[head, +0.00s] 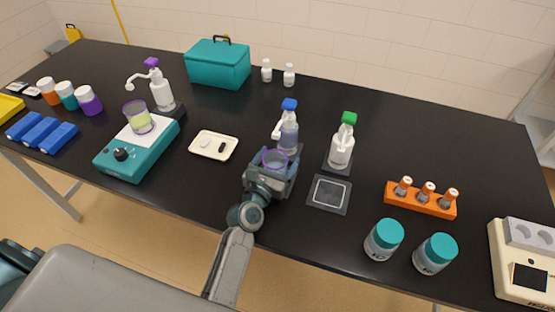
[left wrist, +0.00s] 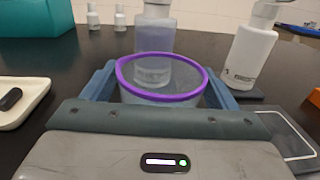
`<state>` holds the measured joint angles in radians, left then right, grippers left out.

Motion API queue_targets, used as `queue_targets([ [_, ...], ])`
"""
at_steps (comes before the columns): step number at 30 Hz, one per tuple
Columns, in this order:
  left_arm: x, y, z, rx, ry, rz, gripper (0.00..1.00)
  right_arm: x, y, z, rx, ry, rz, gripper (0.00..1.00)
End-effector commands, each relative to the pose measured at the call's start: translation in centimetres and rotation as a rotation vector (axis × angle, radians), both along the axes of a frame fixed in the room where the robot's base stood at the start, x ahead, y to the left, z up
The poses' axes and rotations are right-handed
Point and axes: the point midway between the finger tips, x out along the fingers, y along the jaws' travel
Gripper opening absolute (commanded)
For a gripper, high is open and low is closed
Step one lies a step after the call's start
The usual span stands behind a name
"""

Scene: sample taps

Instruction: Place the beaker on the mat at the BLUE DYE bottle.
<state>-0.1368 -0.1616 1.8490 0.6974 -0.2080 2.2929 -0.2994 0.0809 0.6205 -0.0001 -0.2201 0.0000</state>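The clear beaker with a purple rim (head: 275,159) is between the fingers of my left gripper (head: 272,174). In the left wrist view the beaker (left wrist: 160,88) has a finger against each side, and the gripper appears shut on it. The BLUE DYE bottle (head: 289,135), with a blue pump top, stands upright just behind the beaker; its body also shows in the left wrist view (left wrist: 155,40). The mat in front of this bottle is hidden by my gripper and the beaker. I cannot tell whether the beaker's base touches anything. My right gripper is out of view.
A green-topped bottle (head: 341,148) stands to the right, with an empty square mat (head: 329,194) before it. A cream tray (head: 214,146) and a teal hotplate (head: 122,158) holding another beaker (head: 138,119) are left. An orange vial rack (head: 420,200) is right.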

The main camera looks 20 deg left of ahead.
Motion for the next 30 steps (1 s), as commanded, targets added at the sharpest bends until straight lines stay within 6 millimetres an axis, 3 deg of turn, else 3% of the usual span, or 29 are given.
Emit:
queue_targets([
  [10,-0.6,0.1,0.1,-0.001,0.002,0.000,0.80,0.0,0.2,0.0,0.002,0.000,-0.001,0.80],
  [24,-9.5,1.1,0.0,-0.002,0.002,0.000,0.80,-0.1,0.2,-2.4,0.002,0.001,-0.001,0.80],
  [30,-11.5,1.3,0.1,-0.001,0.001,0.000,0.80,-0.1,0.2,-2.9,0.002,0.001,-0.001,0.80],
])
